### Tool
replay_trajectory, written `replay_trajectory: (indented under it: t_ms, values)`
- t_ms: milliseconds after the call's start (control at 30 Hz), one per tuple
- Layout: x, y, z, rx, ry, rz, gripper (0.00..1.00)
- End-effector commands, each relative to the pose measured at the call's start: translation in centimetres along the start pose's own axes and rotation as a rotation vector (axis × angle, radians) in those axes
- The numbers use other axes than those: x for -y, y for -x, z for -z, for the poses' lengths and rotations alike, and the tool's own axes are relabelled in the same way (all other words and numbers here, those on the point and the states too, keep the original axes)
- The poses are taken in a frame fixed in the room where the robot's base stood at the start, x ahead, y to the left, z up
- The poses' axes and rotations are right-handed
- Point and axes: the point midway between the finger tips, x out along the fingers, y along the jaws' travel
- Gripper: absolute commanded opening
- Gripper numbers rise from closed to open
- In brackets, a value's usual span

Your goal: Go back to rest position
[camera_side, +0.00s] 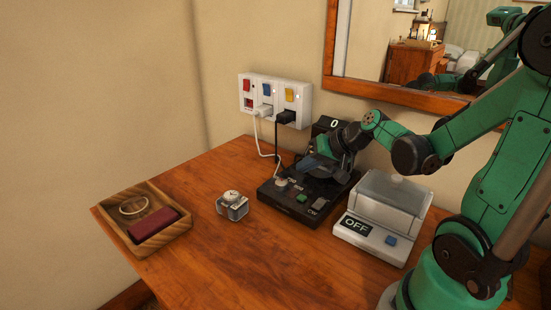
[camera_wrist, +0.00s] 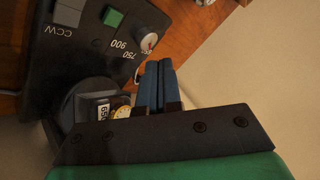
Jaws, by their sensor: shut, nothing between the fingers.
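My gripper (camera_wrist: 158,66) is shut, with its two dark blue fingers together and nothing between them. In the side view it hangs over the back of a black control box (camera_side: 290,207), and its fingertips are hard to make out there. The box also shows in the wrist view (camera_wrist: 70,62), with a green button (camera_wrist: 113,18), a "CCW" button (camera_wrist: 61,32) and a knob (camera_wrist: 148,42) beside numbers such as 750 and 900. The fingertips appear close to the box's edge; I cannot tell whether they touch it. My arm reaches in from the right.
A clear-lidded box (camera_side: 388,200) marked "OFF" stands right of the black box. A watch on a small stand (camera_side: 231,206) and a wooden tray (camera_side: 165,240) are left. A socket panel (camera_side: 275,98) with plugged cords and a mirror (camera_side: 375,50) are behind. The front table is clear.

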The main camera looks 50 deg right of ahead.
Motion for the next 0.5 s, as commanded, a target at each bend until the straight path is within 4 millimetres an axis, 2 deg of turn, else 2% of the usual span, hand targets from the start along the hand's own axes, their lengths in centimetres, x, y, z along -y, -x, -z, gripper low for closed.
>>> replay_trajectory:
  t_ms: [367, 500]
  values:
    - [0.0, 0.0, 0.0, 0.000, 0.000, 0.000, 0.00]
    - [1.2, 0.0, -0.7, 0.028, 0.055, -0.011, 0.00]
